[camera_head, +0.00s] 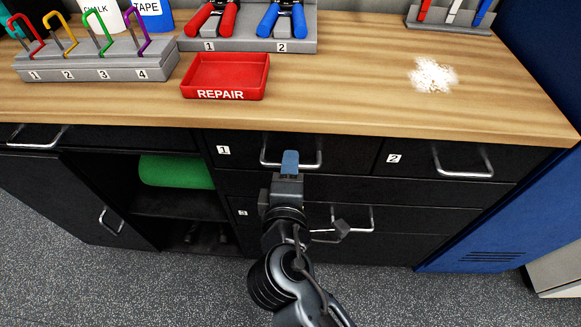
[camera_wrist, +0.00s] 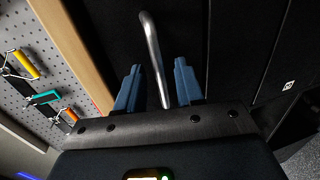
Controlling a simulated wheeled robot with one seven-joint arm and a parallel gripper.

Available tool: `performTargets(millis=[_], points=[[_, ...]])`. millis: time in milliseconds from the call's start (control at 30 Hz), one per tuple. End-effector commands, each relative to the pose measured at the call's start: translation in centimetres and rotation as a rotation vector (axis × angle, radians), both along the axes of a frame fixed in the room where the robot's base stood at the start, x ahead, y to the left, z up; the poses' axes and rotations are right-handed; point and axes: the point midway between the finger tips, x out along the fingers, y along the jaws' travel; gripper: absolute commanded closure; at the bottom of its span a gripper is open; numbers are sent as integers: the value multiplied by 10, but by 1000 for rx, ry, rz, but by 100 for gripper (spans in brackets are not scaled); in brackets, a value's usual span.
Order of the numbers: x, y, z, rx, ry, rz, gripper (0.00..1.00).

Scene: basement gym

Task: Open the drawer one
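Drawer one (camera_head: 245,168) is a black drawer front under the worktop with a white "1" label, and it looks shut. Its silver bar handle (camera_head: 310,166) is partly hidden by my gripper (camera_head: 290,163) in the head view. In the wrist view, my gripper's two blue fingers (camera_wrist: 158,85) stand apart, one on each side of the handle (camera_wrist: 152,50). A gap shows between each finger and the bar, so the gripper is open around the handle and not shut on it.
Drawer two (camera_head: 412,160) is to the right, and a lower drawer with a handle (camera_head: 357,217) is below. An open cabinet door (camera_head: 70,195) stands at left beside a shelf with a green roll (camera_head: 176,172). A red repair tray (camera_head: 225,77) and white powder (camera_head: 433,76) are on the worktop (camera_head: 340,100).

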Motion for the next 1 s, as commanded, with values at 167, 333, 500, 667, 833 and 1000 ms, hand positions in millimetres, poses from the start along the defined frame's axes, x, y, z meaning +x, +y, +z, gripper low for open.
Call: performTargets(millis=[167,333,500,667,833,1000], points=[[3,0,-1,0,1,-1,63],[2,0,-1,1,1,0,68],[2,0,-1,1,1,0,84],[2,0,-1,1,1,0,100],[2,0,-1,1,1,0,100],[2,0,-1,1,1,0,100]])
